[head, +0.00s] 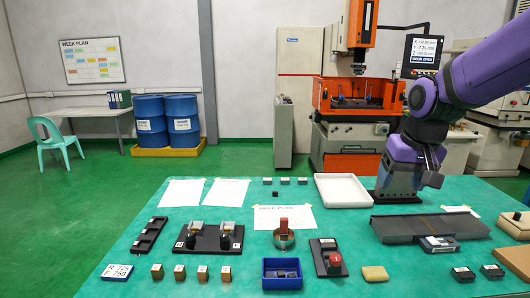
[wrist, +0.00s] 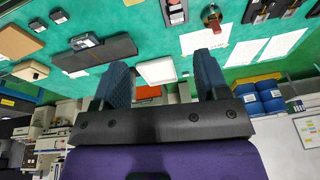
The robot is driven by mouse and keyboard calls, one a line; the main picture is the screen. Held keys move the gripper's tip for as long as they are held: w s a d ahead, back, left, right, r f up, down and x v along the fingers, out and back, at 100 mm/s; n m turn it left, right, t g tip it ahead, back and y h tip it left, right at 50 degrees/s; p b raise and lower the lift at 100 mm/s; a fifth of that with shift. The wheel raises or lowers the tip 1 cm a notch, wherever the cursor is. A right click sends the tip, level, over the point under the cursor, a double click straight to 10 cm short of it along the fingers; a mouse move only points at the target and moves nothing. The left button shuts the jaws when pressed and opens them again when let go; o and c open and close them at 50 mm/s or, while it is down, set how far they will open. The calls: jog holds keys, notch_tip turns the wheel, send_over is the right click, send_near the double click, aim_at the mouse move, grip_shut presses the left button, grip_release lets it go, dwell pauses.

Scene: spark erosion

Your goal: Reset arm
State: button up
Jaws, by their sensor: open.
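My gripper (wrist: 163,66) shows in the wrist view with its two blue-grey fingers spread wide apart. Nothing is held between them, and the view past them takes in the white tray and the machine behind. The wrist picture is upside down, with the table at the top and the room below. The fingers cannot be made out clearly there. I cannot tell the exact height over the table.
An orange machine (head: 358,140) stands behind.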

jog(key=s+d+r+t, duration=0.1)
jog(key=s+r, duration=0.1)
jog(key=s, duration=0.8)
jog(key=s+d+r+t, duration=0.1)
jog(key=s+r, duration=0.1)
jog(key=s, duration=0.7)
jog(key=shift+s+r+n, duration=0.35)
jog(key=shift+r+n, duration=0.05)
